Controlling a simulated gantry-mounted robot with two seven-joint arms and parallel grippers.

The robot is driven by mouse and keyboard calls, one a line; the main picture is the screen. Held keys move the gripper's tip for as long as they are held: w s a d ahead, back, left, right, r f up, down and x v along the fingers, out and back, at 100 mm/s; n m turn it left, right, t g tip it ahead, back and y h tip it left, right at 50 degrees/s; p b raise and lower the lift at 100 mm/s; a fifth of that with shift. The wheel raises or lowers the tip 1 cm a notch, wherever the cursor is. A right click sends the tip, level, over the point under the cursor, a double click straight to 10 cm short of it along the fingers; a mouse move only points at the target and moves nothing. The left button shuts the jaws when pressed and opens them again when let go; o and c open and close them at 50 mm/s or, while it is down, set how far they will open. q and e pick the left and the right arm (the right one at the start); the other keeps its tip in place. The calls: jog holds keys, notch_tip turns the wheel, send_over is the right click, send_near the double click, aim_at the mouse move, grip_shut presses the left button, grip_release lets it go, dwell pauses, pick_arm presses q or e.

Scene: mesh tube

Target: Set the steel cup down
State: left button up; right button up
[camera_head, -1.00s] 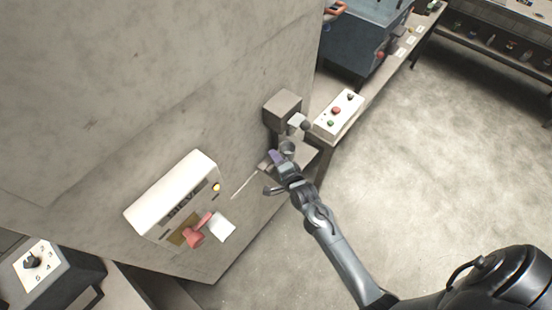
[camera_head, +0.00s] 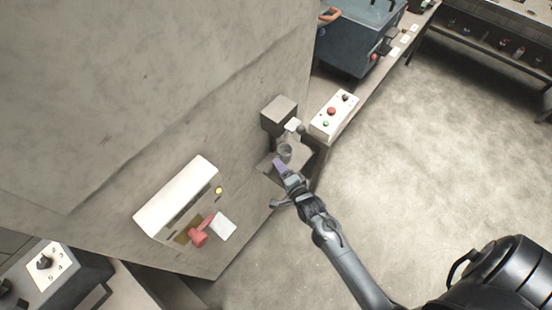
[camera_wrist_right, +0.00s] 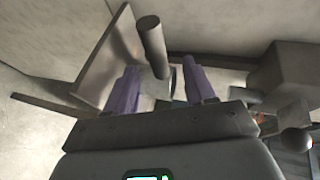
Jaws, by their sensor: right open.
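The steel cup (camera_head: 285,152) is a small grey cylinder on the ledge (camera_head: 302,158) at the wall, below a grey box. In the right wrist view, a dark grey cylinder (camera_wrist_right: 151,45) that looks like the cup shows beyond the fingers, next to a flat plate (camera_wrist_right: 103,66). My right gripper (camera_head: 276,183) is open, with purple fingertips, just in front of and below the cup. Its fingers (camera_wrist_right: 161,85) are spread and hold nothing. They appear apart from the cup. My left gripper is not in view.
The grey box (camera_head: 280,114) with a ball knob (camera_head: 300,129) is above the ledge. A white button panel (camera_head: 333,114) stands to the right. Open floor (camera_head: 430,170) lies right.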

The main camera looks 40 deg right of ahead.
pick_arm(q)
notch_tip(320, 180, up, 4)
jog(key=p, duration=0.3)
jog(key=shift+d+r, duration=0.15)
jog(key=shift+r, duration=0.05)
pick_arm(e)
jog(key=s+a+r+n+g+y, duration=0.1)
jog(key=s+a+r+n+g, duration=0.2)
jog(key=s+n, duration=0.7)
jog(key=s+a+r+n+g+y, duration=0.1)
jog(key=s+a+r+n+g, duration=0.2)
jog(key=s+r+n+g, duration=0.4)
jog(key=s+r+n, duration=0.3)
jog(key=s, duration=0.2)
jog(key=shift+a+r+g, duration=0.2)
jog(key=shift+g, duration=0.2)
pick_arm(q)
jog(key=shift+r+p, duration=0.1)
jog(key=shift+p, duration=0.2)
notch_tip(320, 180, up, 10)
jog(key=p, duration=1)
pick_arm(e)
notch_tip(320, 180, up, 10)
